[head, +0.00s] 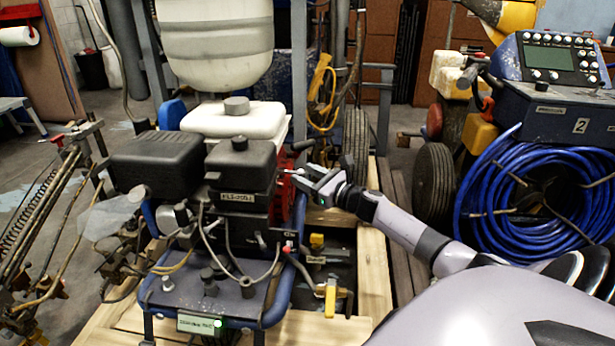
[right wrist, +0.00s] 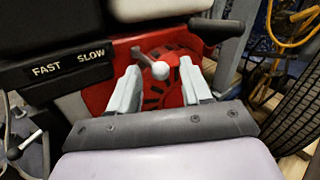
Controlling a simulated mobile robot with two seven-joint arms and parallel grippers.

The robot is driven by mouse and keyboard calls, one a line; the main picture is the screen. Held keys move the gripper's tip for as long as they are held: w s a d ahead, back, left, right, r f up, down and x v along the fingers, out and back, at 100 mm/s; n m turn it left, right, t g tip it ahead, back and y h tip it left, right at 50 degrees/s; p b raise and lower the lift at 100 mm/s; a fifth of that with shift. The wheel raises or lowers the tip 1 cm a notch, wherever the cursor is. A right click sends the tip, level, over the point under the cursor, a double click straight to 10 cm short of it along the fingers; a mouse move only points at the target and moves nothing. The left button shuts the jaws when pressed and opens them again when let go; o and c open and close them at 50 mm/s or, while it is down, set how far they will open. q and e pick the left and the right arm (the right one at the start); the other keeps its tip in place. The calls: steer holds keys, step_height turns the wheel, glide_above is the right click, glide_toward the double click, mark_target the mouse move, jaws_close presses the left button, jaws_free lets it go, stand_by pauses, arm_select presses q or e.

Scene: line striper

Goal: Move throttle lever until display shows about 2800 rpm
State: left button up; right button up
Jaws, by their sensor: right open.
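The throttle lever (right wrist: 150,58) shows in the right wrist view as a thin rod with a pale ball knob, in front of the engine's red cover. A FAST / SLOW label (right wrist: 68,63) is to its left. My right gripper (right wrist: 162,84) is open, with the knob between its two fingers and no clear contact. In the head view my right gripper (head: 302,172) is at the right side of the engine (head: 240,180). A small pale display (head: 200,324) with a green light is at the machine's front; its digits are too small to read. My left gripper is out of view.
A dark handle (right wrist: 217,25) juts out just above the gripper in the wrist view. A tyre (head: 356,146) stands behind my right gripper. A coiled blue hose (head: 500,200) and a control panel (head: 560,57) are at the right. Pallet boards (head: 374,270) lie below.

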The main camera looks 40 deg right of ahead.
arm_select(q)
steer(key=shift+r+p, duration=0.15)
steer(key=shift+p, duration=0.75)
arm_select(e)
steer(key=s, duration=0.7)
steer(key=shift+d, duration=0.2)
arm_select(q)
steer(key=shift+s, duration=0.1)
